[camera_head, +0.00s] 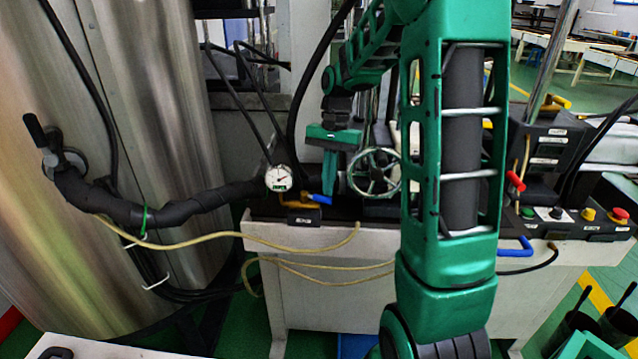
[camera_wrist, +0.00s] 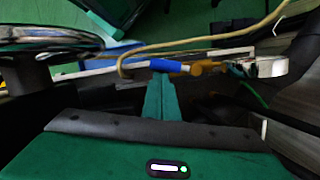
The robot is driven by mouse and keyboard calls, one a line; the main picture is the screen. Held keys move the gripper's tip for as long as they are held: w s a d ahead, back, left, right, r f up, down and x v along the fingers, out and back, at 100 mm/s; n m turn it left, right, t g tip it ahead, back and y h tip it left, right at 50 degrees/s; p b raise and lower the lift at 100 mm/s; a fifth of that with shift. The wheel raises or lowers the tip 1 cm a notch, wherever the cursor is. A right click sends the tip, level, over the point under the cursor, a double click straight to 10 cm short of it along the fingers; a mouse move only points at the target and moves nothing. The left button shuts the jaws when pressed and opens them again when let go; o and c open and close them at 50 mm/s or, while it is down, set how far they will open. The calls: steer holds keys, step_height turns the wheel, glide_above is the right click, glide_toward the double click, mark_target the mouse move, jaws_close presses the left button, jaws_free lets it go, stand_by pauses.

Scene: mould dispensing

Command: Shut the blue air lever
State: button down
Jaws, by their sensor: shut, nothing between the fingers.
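The blue lever (camera_head: 321,200) sits on a brass valve (camera_head: 292,203) at the front edge of the machine top, and its handle sticks out to the right. In the wrist view the blue lever (camera_wrist: 167,66) lies across just beyond the fingertips, with the brass valve (camera_wrist: 205,67) to its right. My gripper (camera_head: 328,198) points down at the lever, fingers together and empty. The fingertips (camera_wrist: 160,78) overlap the lever's near edge in the wrist view; I cannot tell whether they touch it.
A round gauge (camera_head: 278,178) stands just left of the valve, and a handwheel (camera_head: 374,172) to the right. A yellow hose (camera_head: 230,244) hangs in front. A second blue handle (camera_head: 516,249) and a red-handled lever (camera_head: 515,181) are farther right, near the button panel (camera_head: 570,222).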

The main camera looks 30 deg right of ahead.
steer(key=shift+s+a+m, duration=0.4)
steer(key=shift+s+m, duration=0.2)
steer(key=shift+m, duration=0.1)
stand_by(0.4)
steer(key=v, duration=1)
steer(key=shift+r, duration=0.35)
